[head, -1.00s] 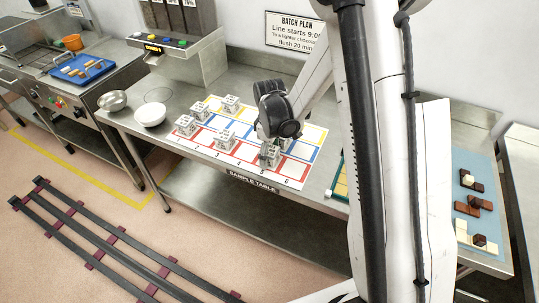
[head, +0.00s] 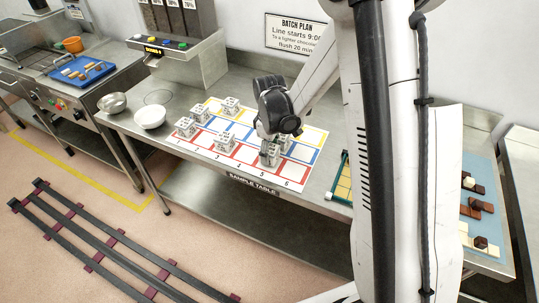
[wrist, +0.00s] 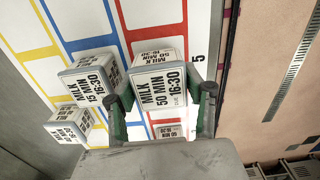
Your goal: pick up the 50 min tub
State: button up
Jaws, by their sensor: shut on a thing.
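The 50 min tub (wrist: 160,80) is a pale square tub labelled MILK, 50 MIN and 16:30, in the wrist view. It sits between the two fingers of my gripper (wrist: 160,104), which is shut on it. In the head view my gripper (head: 270,138) is over the front right of the sample mat, near number 5, with a tub (head: 270,155) at its fingers. I cannot tell whether the tub is clear of the mat. A 15 min tub (wrist: 91,78) stands to its left in the wrist view.
The gridded mat (head: 293,178) lies on the steel sample table (head: 310,195). Other tubs (head: 186,127) stand on the mat's left side. A white bowl (head: 150,117) and a metal bowl (head: 112,103) are farther left. A green-edged tray (head: 342,185) lies to the right.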

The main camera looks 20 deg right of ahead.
jog(key=r, duration=0.2)
jog(key=shift+s+a+r+b, duration=0.2)
jog(key=shift+a+r+b, duration=0.1)
jog(key=shift+r, duration=0.05)
jog(key=s+a+r+b, duration=0.1)
jog(key=s+a+r, duration=0.4)
jog(key=a+r, duration=0.3)
jog(key=r+p, duration=0.1)
jog(key=r, duration=0.1)
jog(key=a+r+p, duration=0.1)
jog(key=r+p, duration=0.1)
jog(key=r, duration=0.1)
jog(key=shift+s+a+r, duration=0.2)
jog(key=shift+s+r, duration=0.1)
